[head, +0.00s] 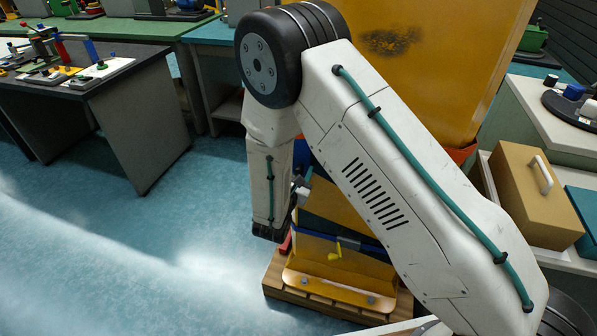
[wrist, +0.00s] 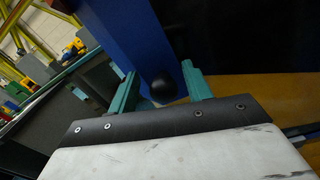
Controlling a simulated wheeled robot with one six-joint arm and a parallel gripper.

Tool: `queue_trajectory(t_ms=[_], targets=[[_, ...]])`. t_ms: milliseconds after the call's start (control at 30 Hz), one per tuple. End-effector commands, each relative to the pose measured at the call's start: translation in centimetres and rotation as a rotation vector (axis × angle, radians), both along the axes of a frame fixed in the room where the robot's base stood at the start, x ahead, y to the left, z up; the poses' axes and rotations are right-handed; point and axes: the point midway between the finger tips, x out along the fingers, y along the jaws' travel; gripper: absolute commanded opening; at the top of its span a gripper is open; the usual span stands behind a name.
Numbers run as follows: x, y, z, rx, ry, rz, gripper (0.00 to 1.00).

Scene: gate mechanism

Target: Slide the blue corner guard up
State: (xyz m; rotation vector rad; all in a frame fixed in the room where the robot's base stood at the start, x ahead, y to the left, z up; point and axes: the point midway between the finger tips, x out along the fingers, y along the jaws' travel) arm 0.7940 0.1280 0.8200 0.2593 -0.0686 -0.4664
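The blue corner guard (wrist: 125,38) is a broad blue bar in the wrist view, running from the top down toward my gripper. A round black knob (wrist: 163,88) sits at its near end. My gripper (wrist: 160,74) has its two teal fingers apart, one on each side of the knob. A gap shows between the left finger and the knob; the right finger is closer, and I cannot tell whether it touches. In the head view my white arm covers most of the guard and the gripper.
A tall orange panel (head: 430,70) stands behind my arm. A tan box (head: 525,195) is at right. A dark-topped table (head: 95,85) stands left; the teal floor between is clear.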

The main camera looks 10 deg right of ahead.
Motion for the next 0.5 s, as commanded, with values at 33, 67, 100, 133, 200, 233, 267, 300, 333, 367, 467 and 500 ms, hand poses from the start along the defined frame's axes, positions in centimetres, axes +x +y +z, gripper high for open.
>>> queue_trajectory(t_ms=[33, 67, 100, 133, 200, 233, 267, 300, 333, 367, 467, 500], targets=[[0.0, 0.0, -0.1, 0.000, 0.002, 0.001, 0.49], [-0.1, 0.0, -0.1, -0.001, 0.003, 0.001, 0.49], [-0.1, 0.0, -0.2, 0.000, 0.003, 0.001, 0.49], [-0.1, 0.0, -0.2, 0.000, 0.003, 0.001, 0.49], [-0.1, 0.0, -0.2, -0.001, 0.005, 0.001, 0.49], [-0.1, 0.0, -0.2, -0.001, 0.005, 0.001, 0.49], [-0.2, 0.1, -0.2, 0.000, 0.006, 0.001, 0.49], [-0.4, 0.2, -0.3, -0.001, 0.005, 0.002, 0.49], [-0.6, 0.3, -0.3, -0.001, 0.007, 0.003, 0.49], [-0.9, 0.5, -0.3, -0.001, 0.006, 0.004, 0.49], [-2.3, 1.3, -0.2, -0.001, 0.006, 0.005, 0.49], [-3.0, 1.6, -0.2, -0.002, 0.005, 0.005, 0.49]])
